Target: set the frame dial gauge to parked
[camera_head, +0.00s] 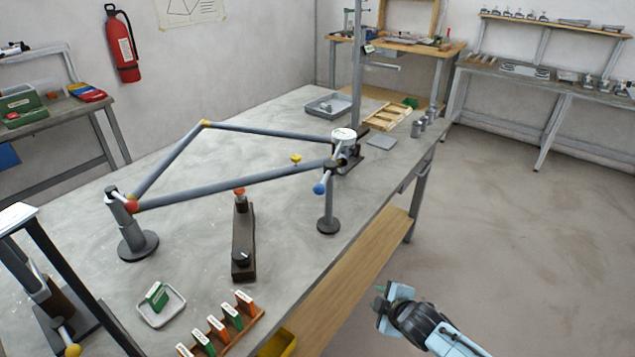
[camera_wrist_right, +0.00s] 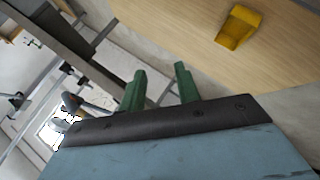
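The frame dial gauge (camera_head: 343,134) has a round white face and sits on a dark stand by the right end of the grey tube frame (camera_head: 245,188). Its reading is too small to tell. My right gripper (camera_head: 381,291) is off the bench's right edge, low and well away from the gauge. In the right wrist view its two green fingers (camera_wrist_right: 159,70) stand apart with nothing between them. My left gripper is not in view.
The grey bench top (camera_head: 268,135) carries a dark block (camera_head: 243,240), a rack of labelled tags (camera_head: 222,328), a small tray (camera_head: 162,305) and a grey tray (camera_head: 328,106). A yellow bin (camera_wrist_right: 238,27) sits on the wooden lower shelf (camera_head: 345,270). The floor (camera_head: 520,220) at right is clear.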

